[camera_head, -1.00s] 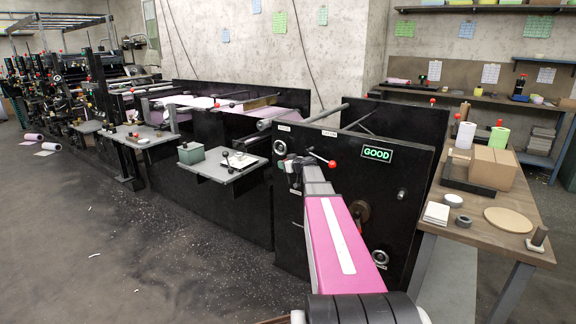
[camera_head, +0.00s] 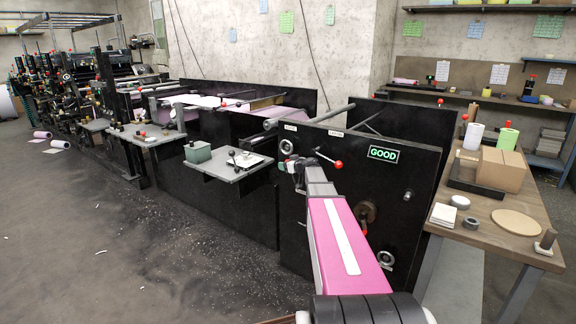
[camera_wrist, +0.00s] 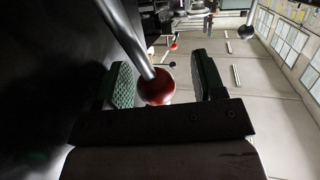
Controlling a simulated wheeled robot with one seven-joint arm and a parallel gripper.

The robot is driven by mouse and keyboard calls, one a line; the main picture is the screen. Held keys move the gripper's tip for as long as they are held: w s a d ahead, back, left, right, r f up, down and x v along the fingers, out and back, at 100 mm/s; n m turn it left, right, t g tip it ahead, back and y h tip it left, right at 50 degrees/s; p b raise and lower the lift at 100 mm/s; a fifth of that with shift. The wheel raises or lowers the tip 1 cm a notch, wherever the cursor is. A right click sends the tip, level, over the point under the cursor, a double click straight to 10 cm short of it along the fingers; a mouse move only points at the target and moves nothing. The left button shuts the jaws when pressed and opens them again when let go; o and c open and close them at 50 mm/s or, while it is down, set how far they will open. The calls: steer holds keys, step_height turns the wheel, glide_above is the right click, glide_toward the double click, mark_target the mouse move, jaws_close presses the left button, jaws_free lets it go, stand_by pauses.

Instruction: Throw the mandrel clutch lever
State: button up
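A lever with a red ball knob (camera_wrist: 157,88) reaches in from the upper left in the wrist view, on a grey metal rod. My gripper (camera_wrist: 165,82) is open, with its green-padded left finger and dark right finger on either side of the knob. The knob is nearer the left finger; a clear gap shows on the right. In the head view my gripper (camera_head: 298,166) is at the front of the black machine panel (camera_head: 330,190), and its fingertips are hard to make out. A red-knobbed lever (camera_head: 338,164) shows on the panel to its right; I cannot tell whether it is the same lever.
A wooden table (camera_head: 480,222) with a cardboard box (camera_head: 492,170) stands at the right. A grey shelf (camera_head: 232,170) juts out on the left. Open floor (camera_head: 180,270) lies at the front left.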

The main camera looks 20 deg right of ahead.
steer(key=shift+d, duration=0.15)
steer(key=shift+s+r, duration=0.1)
steer(key=shift+s+d, duration=0.15)
steer(key=shift+s, duration=0.05)
steer(key=v, duration=1)
steer(key=shift+s, duration=0.1)
steer(key=s+a+f+g, duration=0.5)
steer(key=s+a+f, duration=0.35)
steer(key=a, duration=0.35)
steer(key=s+a+f+m+g+h, duration=0.1)
steer(key=s+a+f+g+h, duration=0.1)
steer(key=s, duration=0.5)
steer(key=s+a+f+m+g+h, duration=0.1)
steer(key=s+a+f+m+g, duration=0.1)
steer(key=s+f, duration=0.5)
steer(key=s+a+f+m+g+h, duration=0.2)
steer(key=s+a+f+g, duration=0.2)
steer(key=s, duration=0.5)
steer(key=shift+a+f+g+h, duration=0.15)
steer(key=shift+a+g+h, duration=0.15)
steer(key=shift+g, duration=0.2)
